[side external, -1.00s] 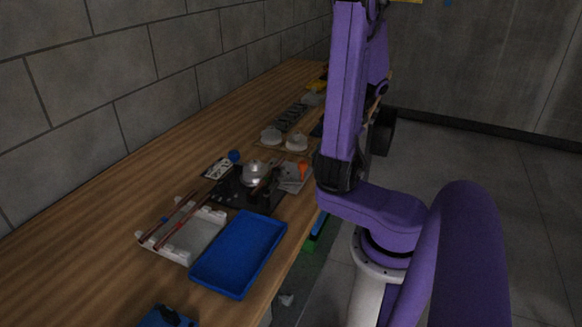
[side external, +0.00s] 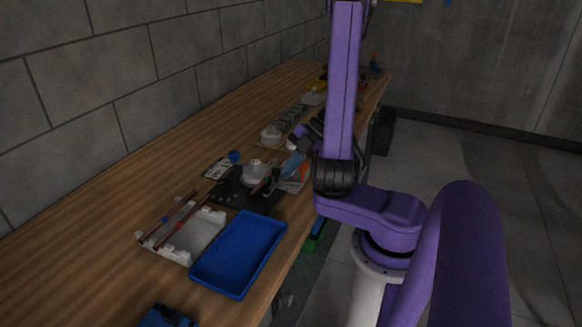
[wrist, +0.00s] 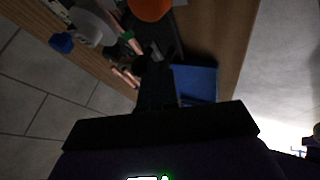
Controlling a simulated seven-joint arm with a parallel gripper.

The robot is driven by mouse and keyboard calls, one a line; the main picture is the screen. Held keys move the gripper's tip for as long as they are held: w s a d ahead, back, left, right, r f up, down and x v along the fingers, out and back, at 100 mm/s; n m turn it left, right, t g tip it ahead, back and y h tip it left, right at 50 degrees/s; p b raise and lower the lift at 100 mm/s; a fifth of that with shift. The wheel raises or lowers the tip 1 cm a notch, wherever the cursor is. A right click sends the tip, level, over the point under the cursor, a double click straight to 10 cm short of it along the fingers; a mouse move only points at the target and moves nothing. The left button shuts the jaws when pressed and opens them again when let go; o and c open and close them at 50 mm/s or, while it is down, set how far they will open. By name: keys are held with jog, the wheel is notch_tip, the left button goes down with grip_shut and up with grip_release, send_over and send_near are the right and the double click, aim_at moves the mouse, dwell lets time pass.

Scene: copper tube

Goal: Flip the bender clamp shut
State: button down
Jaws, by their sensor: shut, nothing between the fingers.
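The bender is a pale round former (side external: 254,171) on a dark base plate (side external: 232,193) in the middle of the bench; the former also shows in the wrist view (wrist: 92,27). Dark lever-like parts and copper-coloured pieces (wrist: 125,76) lie beside it; which one is the clamp is too dark to tell. My gripper (side external: 272,181) is shut and empty, low over the right side of the bender. In the wrist view its dark fingers (wrist: 155,58) point toward the bender. I cannot tell whether they touch it.
A blue tray (side external: 240,254) and a white rack (side external: 200,236) with reddish tubes stand in front of the bender. An orange part (wrist: 150,8) is close to my gripper. White round parts (side external: 271,134) lie behind. A stone wall borders the left side.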

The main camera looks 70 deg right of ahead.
jog(key=shift+w, duration=0.1)
dwell(0.4)
jog(key=shift+w+d+n+g+y, duration=0.15)
jog(key=shift+n+g+y, duration=0.2)
jog(key=shift+n, duration=0.35)
